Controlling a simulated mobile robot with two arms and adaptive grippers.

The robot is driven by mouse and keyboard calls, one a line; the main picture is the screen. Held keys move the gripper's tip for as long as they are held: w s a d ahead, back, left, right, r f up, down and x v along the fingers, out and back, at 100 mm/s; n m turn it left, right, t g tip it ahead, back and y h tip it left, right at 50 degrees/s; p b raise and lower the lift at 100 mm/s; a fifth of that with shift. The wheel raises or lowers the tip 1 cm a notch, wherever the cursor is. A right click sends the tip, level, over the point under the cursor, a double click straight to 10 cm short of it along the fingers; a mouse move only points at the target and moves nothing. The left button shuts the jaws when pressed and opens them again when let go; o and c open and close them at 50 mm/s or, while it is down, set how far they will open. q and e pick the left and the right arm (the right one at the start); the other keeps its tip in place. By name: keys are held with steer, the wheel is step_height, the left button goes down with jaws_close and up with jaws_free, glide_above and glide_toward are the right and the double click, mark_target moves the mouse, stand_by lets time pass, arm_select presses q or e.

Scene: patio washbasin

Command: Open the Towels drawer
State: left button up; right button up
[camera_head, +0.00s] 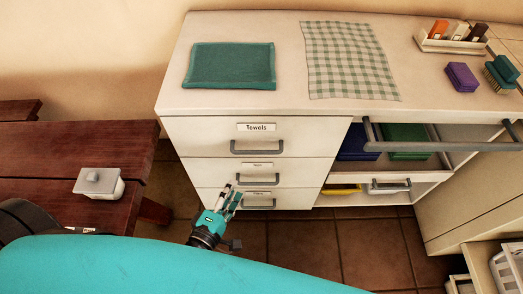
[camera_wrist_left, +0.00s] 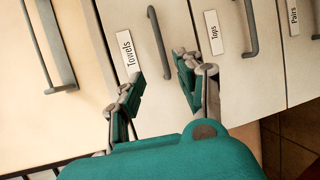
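The Towels drawer (camera_head: 200,140) is the shut top drawer of the white cabinet, with a label and a grey bar handle (camera_head: 257,147). In the left wrist view, its label (camera_wrist_left: 127,48) and handle (camera_wrist_left: 158,42) show beyond the fingers. My left gripper (camera_head: 232,198) is in front of the lower drawers in the head view, below the Towels handle and apart from it. In the left wrist view my left gripper (camera_wrist_left: 160,80) is open and empty, with the lower end of the handle appearing between its fingertips. My right gripper is not in view.
An open drawer (camera_head: 440,150) juts out at right. A dark red bench (camera_head: 70,150) with a small white box (camera_head: 99,184) stands at left. A green towel (camera_head: 230,66) lies on the countertop.

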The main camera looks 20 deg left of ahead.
mark_target(256, 152)
arm_select(q)
steer(key=x, duration=1.6)
steer(key=shift+w+p, duration=0.3)
steer(key=shift+p, duration=0.05)
jaws_close()
